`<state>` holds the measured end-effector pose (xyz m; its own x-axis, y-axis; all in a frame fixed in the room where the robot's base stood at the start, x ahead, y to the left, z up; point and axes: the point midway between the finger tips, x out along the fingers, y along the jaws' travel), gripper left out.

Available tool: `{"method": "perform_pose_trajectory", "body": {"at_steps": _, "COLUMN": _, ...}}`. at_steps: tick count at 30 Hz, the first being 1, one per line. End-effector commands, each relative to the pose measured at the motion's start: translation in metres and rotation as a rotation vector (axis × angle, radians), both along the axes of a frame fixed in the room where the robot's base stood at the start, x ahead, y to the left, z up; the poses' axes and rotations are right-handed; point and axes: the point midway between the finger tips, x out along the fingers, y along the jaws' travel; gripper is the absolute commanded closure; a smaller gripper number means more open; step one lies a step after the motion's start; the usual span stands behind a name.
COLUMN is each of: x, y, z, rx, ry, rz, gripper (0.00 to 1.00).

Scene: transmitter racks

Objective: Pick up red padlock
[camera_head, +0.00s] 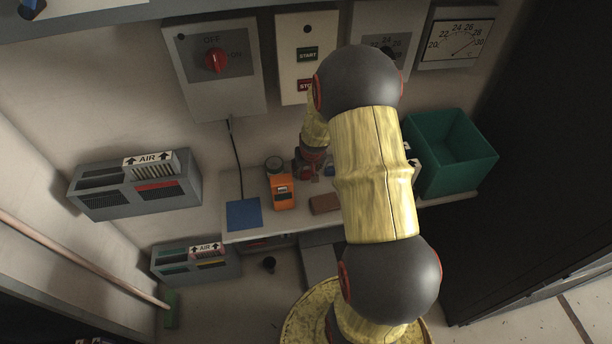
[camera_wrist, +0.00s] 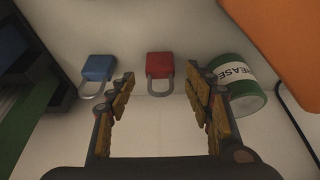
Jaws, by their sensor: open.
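A red padlock (camera_wrist: 160,65) lies on a pale surface in the upper middle of the wrist view, its grey shackle towards my gripper. My gripper (camera_wrist: 160,88) is open, its yellow-padded fingers spread to either side, with the shackle just at the gap between the tips. Nothing is held. A blue padlock (camera_wrist: 97,68) lies to the left of the red one, outside the left finger. In the head view my arm covers part of the shelf (camera_head: 243,236), and I cannot make out the red padlock there.
A green grease can (camera_wrist: 236,88) lies close to the right finger. An orange object (camera_wrist: 288,35) is beyond it. On the shelf in the head view are an orange device (camera_head: 282,190), a brown block (camera_head: 324,204) and a blue square (camera_head: 243,214). A green bin (camera_head: 452,152) stands right.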

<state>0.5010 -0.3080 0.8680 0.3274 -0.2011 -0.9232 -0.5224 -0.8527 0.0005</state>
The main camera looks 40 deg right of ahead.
Motion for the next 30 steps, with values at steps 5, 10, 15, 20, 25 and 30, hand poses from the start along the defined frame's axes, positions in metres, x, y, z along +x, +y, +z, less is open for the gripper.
{"method": "perform_pose_trajectory", "body": {"at_steps": 5, "x": 0.008, "y": -0.004, "z": -0.027, "rx": 0.002, "ry": 0.001, "rz": 0.000, "gripper": 0.48}}
{"method": "perform_pose_trajectory", "body": {"at_steps": 10, "x": 0.010, "y": -0.005, "z": -0.029, "rx": 0.001, "ry": 0.000, "rz": 0.000, "gripper": 0.48}}
{"method": "perform_pose_trajectory", "body": {"at_steps": 15, "x": 0.010, "y": -0.005, "z": -0.029, "rx": 0.001, "ry": 0.000, "rz": 0.000, "gripper": 0.52}}
{"method": "perform_pose_trajectory", "body": {"at_steps": 20, "x": 0.010, "y": -0.005, "z": -0.029, "rx": 0.001, "ry": 0.000, "rz": 0.000, "gripper": 0.62}}
{"method": "perform_pose_trajectory", "body": {"at_steps": 25, "x": 0.010, "y": -0.005, "z": -0.029, "rx": 0.001, "ry": 0.000, "rz": 0.000, "gripper": 0.71}}
{"method": "perform_pose_trajectory", "body": {"at_steps": 30, "x": 0.010, "y": -0.005, "z": -0.029, "rx": 0.001, "ry": 0.000, "rz": 0.000, "gripper": 0.81}}
